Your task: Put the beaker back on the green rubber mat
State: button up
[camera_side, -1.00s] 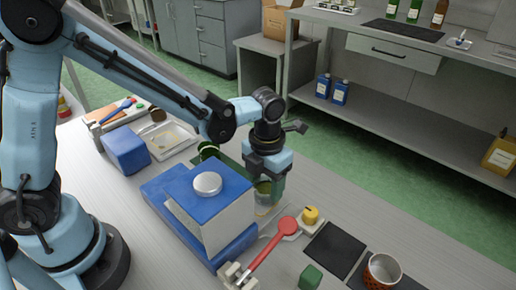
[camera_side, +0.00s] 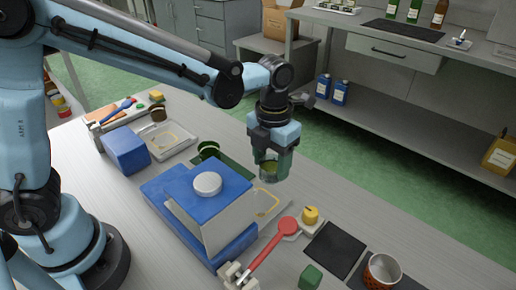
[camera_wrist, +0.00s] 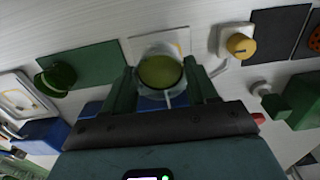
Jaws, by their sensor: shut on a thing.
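The beaker (camera_side: 269,173) is clear glass with olive-green liquid, upright as far as I can tell. My gripper (camera_side: 275,160) is shut on it and holds it above the bench, behind the blue-and-white machine. In the wrist view the beaker (camera_wrist: 160,72) sits between the green fingers of my gripper (camera_wrist: 163,88). The green rubber mat (camera_side: 238,170) lies flat left of the beaker, partly hidden by the machine. In the wrist view the mat (camera_wrist: 98,62) is left of the beaker, with a dark green round object (camera_wrist: 58,77) at its near left edge.
A pale plate with a yellow outline (camera_side: 268,204) lies below the beaker. The blue machine (camera_side: 205,190) stands close in front. A red-handled lever (camera_side: 270,243), yellow knob (camera_side: 310,213), black mat (camera_side: 335,247) and metal cup (camera_side: 382,270) are to the right.

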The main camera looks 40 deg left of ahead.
jog(key=shift+r, duration=0.55)
jog(key=shift+a, duration=0.1)
jog(key=a+n, duration=0.2)
jog(key=a, duration=0.1)
jog(key=s+a+f+n, duration=0.1)
jog(key=a+n, duration=0.1)
jog(key=a, duration=0.1)
jog(key=s+a+n, duration=0.1)
jog(key=a+n, duration=0.1)
jog(key=a, duration=0.2)
jog(key=shift+s+a+f, duration=0.1)
jog(key=shift+f, duration=2.4)
jog(key=shift+f, duration=0.35)
